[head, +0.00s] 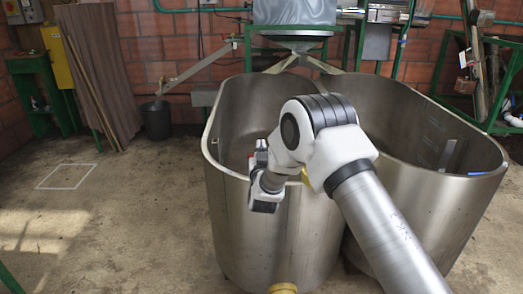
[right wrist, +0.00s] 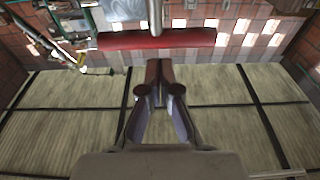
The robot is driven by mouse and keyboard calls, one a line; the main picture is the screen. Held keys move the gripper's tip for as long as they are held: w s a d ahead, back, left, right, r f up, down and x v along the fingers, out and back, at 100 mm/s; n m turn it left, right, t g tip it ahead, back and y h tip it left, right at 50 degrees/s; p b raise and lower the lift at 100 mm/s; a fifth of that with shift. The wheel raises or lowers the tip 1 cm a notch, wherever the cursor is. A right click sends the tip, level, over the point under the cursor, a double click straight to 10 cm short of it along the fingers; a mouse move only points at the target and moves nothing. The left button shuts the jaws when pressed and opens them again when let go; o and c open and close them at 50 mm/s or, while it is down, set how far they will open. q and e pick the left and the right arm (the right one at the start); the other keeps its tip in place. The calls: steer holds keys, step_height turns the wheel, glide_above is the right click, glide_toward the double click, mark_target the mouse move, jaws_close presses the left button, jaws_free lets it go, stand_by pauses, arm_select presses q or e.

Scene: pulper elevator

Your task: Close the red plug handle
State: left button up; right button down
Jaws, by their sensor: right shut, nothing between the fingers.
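The red handle (right wrist: 157,40) shows in the right wrist view as a horizontal red bar with a metal rod (right wrist: 155,14) meeting its middle. My right gripper (right wrist: 158,70) is shut and empty, its fingertips just below the bar in that picture. I cannot tell whether they touch it. In the head view, my right gripper (head: 261,158) is at the near wall of the left steel tank (head: 240,215), partly hidden by its own wrist. I cannot make out the red handle in the head view. My left gripper is not in view.
A second steel tank (head: 440,205) stands against the first on the right. A yellow fitting (head: 283,288) is low at the front. A dark bucket (head: 156,120) and brown boards (head: 98,75) stand at the back left. The concrete floor (head: 110,240) on the left is clear.

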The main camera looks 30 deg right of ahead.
steer(key=shift+s+a+f, duration=0.1)
steer(key=shift+s+f, duration=0.1)
steer(key=shift+f, duration=0.75)
step_height(320, 180, down, 4)
steer(key=shift+r+b, duration=0.2)
steer(key=shift+b, duration=0.85)
steer(key=shift+r, duration=0.15)
